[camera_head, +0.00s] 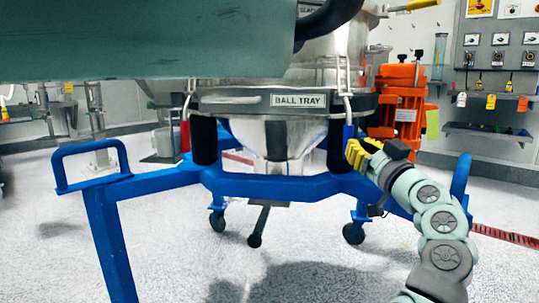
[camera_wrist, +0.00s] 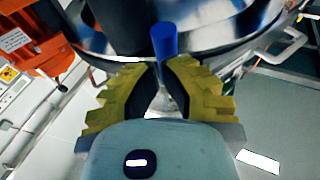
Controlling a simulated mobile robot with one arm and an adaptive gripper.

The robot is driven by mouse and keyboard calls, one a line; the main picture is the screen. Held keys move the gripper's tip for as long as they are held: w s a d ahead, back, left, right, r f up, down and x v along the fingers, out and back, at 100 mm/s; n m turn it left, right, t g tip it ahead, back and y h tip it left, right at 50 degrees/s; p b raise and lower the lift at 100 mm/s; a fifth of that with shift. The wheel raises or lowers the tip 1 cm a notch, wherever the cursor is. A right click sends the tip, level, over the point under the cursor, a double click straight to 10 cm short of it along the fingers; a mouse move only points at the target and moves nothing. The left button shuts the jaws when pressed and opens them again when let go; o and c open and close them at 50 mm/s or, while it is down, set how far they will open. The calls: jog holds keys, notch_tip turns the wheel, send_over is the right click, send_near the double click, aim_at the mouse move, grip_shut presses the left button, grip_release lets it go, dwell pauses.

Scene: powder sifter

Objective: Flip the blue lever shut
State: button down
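The blue lever (camera_head: 348,131) hangs upright from a metal latch on the right side of the steel vessel, just right of the BALL TRAY label. In the wrist view the blue lever (camera_wrist: 165,41) is a short cylinder straight ahead, just beyond the fingertips. My gripper (camera_head: 357,149) has yellow ridged fingers and comes in from the lower right, close to the lever's lower end. In the wrist view my gripper (camera_wrist: 159,73) shows a narrow gap between its fingertips, with nothing held in it. Whether a fingertip touches the lever cannot be told.
A blue wheeled frame (camera_head: 270,187) carries the vessel, its ring tray (camera_head: 229,101) and the funnel (camera_head: 262,136). A red lever (camera_head: 185,135) hangs on the left side. Orange equipment (camera_head: 400,95) stands behind my gripper. Open floor lies in front.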

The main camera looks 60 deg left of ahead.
jog(key=v, duration=1.2)
dwell(0.6)
